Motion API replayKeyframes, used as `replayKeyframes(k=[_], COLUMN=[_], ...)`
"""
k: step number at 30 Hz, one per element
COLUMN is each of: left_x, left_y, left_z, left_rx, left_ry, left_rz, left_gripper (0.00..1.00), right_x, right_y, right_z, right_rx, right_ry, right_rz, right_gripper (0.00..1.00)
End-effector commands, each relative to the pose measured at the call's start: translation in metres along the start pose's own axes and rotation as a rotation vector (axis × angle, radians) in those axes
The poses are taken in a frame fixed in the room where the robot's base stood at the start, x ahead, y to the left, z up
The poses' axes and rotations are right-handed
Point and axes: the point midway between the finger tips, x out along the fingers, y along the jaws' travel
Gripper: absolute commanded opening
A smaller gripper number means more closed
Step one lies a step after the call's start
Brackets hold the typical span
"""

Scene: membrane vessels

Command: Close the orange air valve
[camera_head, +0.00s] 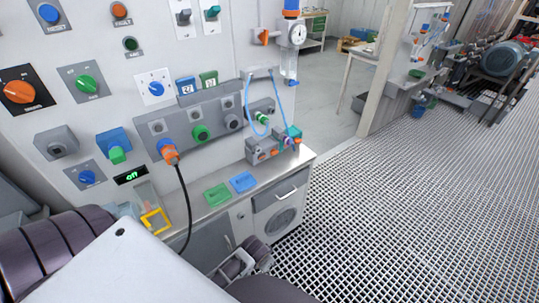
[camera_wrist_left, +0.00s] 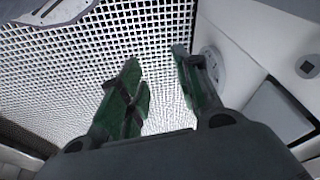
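The orange air valve (camera_head: 262,36) is a small orange handle on the wall panel at top centre in the head view, left of the round pressure gauge (camera_head: 298,30). It is too small to tell its exact position. My left gripper (camera_wrist_left: 155,58) shows in the left wrist view with its two greenish fingers apart and nothing between them. It points down over the grated floor, beside the white cabinet. Gripper parts also show low in the head view, far below the valve and apart from it. My right gripper is not in view.
The panel carries knobs, buttons and an orange plug (camera_head: 169,153) with a hanging black cable. A metal counter holds a green plate (camera_head: 217,194), a blue plate (camera_head: 243,182) and a fitting block with a blue hose (camera_head: 250,105). Grated floor (camera_head: 400,210) lies open at right.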

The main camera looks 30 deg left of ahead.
Motion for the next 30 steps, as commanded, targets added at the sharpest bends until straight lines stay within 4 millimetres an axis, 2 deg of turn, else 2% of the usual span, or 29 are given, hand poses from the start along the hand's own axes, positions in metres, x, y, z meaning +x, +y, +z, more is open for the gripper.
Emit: replayKeyframes(k=[1, 3, 8, 15, 23, 30], left_x=[-0.017, -0.035, -0.075, -0.135, -0.173, -0.203], left_y=[-0.002, -0.005, -0.013, -0.033, -0.055, -0.079], left_z=[-0.011, -0.021, -0.047, -0.093, -0.138, -0.187], left_rx=[-0.002, -0.005, -0.018, -0.058, -0.116, -0.186], left_ry=[0.012, 0.019, 0.042, 0.091, 0.143, 0.206], left_rz=[-0.006, -0.016, -0.046, -0.128, -0.228, -0.34], left_gripper=[0.33, 0.33, 0.33, 0.33, 0.33, 0.33], right_x=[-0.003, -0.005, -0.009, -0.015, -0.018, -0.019], right_y=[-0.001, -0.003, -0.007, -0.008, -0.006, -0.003], right_z=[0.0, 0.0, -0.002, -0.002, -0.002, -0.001], right_rx=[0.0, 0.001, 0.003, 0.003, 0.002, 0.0], right_ry=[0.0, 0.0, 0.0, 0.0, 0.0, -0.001], right_rz=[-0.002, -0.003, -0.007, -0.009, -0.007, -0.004], right_gripper=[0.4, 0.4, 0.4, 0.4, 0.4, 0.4])
